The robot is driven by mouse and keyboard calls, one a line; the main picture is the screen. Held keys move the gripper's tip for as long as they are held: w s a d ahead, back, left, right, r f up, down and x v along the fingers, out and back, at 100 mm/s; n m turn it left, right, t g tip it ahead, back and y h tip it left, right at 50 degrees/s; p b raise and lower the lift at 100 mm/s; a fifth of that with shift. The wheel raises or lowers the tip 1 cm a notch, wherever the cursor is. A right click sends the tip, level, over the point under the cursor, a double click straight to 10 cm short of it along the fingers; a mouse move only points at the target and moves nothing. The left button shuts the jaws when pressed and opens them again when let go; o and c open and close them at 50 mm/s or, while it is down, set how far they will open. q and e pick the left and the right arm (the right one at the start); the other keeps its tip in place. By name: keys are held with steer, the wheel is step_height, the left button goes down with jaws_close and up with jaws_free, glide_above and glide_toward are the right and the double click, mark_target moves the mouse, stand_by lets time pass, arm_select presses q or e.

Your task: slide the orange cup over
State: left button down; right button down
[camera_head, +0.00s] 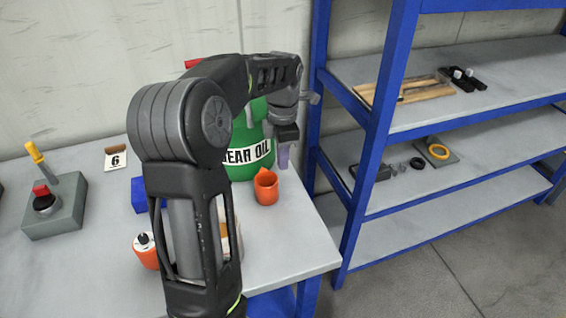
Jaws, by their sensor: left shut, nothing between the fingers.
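The orange cup (266,189) stands upright on the grey workbench (290,245), near its right end and in front of the green gear oil can (243,158). My left arm rises from the bottom of the camera_head view and bends over toward the back right. My left gripper (284,157) points down just behind and to the right of the cup, beside the can. It is shut and empty. I cannot tell whether its fingers touch the cup or the can. My right gripper is not in view.
A grey box with a red knob (54,211), a number 6 card (115,159), a blue block (140,195) and an orange-and-white object (146,250) are on the bench's left part. A blue-framed shelf (362,160) stands close right. Bare bench lies in front of the cup.

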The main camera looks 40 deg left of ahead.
arm_select(q)
steer(key=w+d+m+g+p, duration=0.1)
steer(key=w+m+p, duration=0.2)
steer(key=m, duration=1.4)
steer(key=w+d+m+g+y+p, duration=0.1)
steer(key=w+m+p, duration=0.3)
steer(key=m, duration=1.3)
steer(key=shift+m+g, duration=0.3)
